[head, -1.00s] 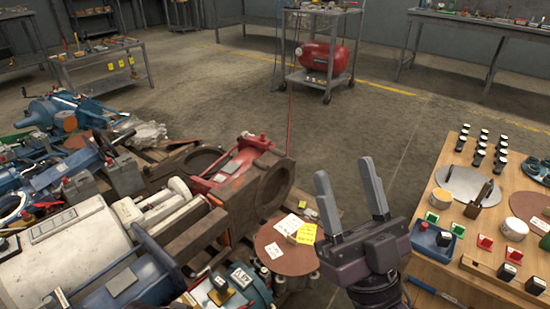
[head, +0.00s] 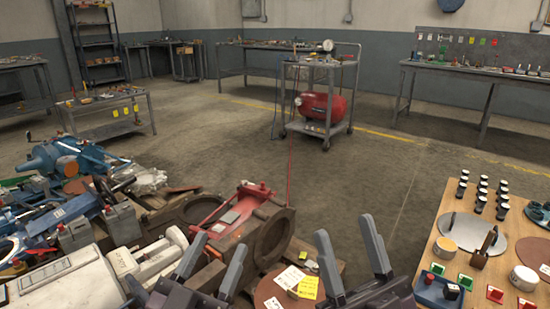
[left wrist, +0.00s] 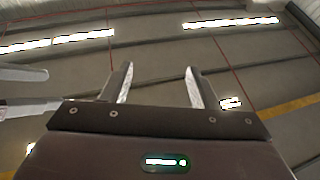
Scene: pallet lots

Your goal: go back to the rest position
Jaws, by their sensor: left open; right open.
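My left gripper (head: 212,268) is at the bottom middle of the head view, its two grey fingers apart and nothing between them. It shows open in the left wrist view (left wrist: 157,88) too, with only the room's ceiling or floor surfaces beyond its fingers. My right gripper (head: 352,258) is to the right of it, open and empty, with its fingers pointing up. Both grippers are apart from each other. The lower arms are cut off by the frame's bottom edge.
Machine parts with a red vise-like piece (head: 222,212) crowd the lower left. A brown disc (head: 268,290) with paper tags lies between my grippers. A wooden table (head: 432,262) with small items stands at right. A cart with a red compressor (head: 322,106) stands beyond; the middle floor is clear.

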